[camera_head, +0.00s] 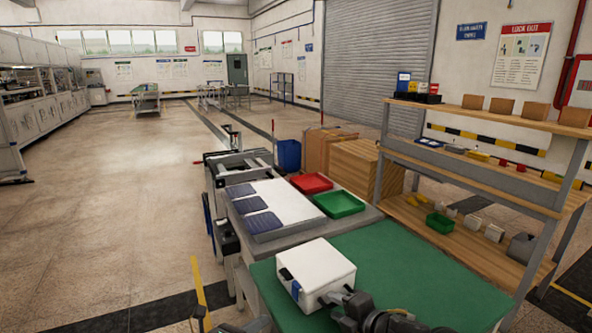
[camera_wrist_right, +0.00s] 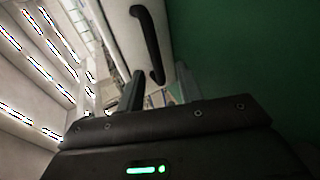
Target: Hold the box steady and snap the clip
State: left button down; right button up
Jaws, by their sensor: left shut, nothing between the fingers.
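A white box (camera_head: 316,268) with a closed lid sits on the green mat (camera_head: 420,275). Dark blue latch-like parts (camera_head: 295,290) show on its left side. My right gripper (camera_head: 346,299) is at the box's near side. What seems to be my left gripper (camera_head: 200,316) is low at the left, shut, largely cut off by the frame edge and away from the box.
A red tray (camera_head: 311,183) and a green tray (camera_head: 339,204) stand behind the mat, beside a white panel with dark blue pieces (camera_head: 264,222). A wooden shelf rack (camera_head: 470,160) with small parts is at the right. The mat right of the box is clear.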

jog(key=v, duration=1.1)
jog(key=shift+s+d, duration=0.25)
